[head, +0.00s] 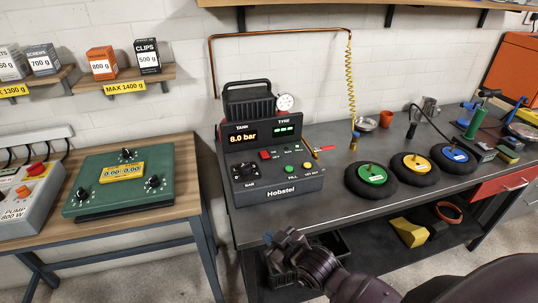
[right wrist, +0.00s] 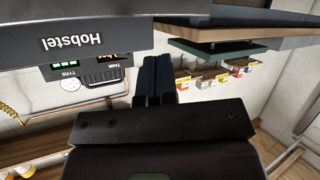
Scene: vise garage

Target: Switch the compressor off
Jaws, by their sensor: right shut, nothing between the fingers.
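The compressor (head: 281,186), a dark Hobstel unit, stands on the left part of the grey metal bench. Its tank display reads 8.0 bar. A red switch (head: 265,155) sits on its sloped panel, left of other small buttons; its position is too small to tell. A black knob (head: 245,172) is at the panel's left. My right gripper (head: 270,239) is below and in front of the compressor, near the bench's front edge, apart from the switch. In the right wrist view, my right gripper (right wrist: 157,72) is shut and empty, with the compressor's front (right wrist: 45,22) upper left. My left gripper is out of view.
Several small wheels, including a green one (head: 371,176), lie right of the compressor. A coiled yellow hose (head: 350,75) hangs behind. The bench's lower shelf holds yellow blocks.

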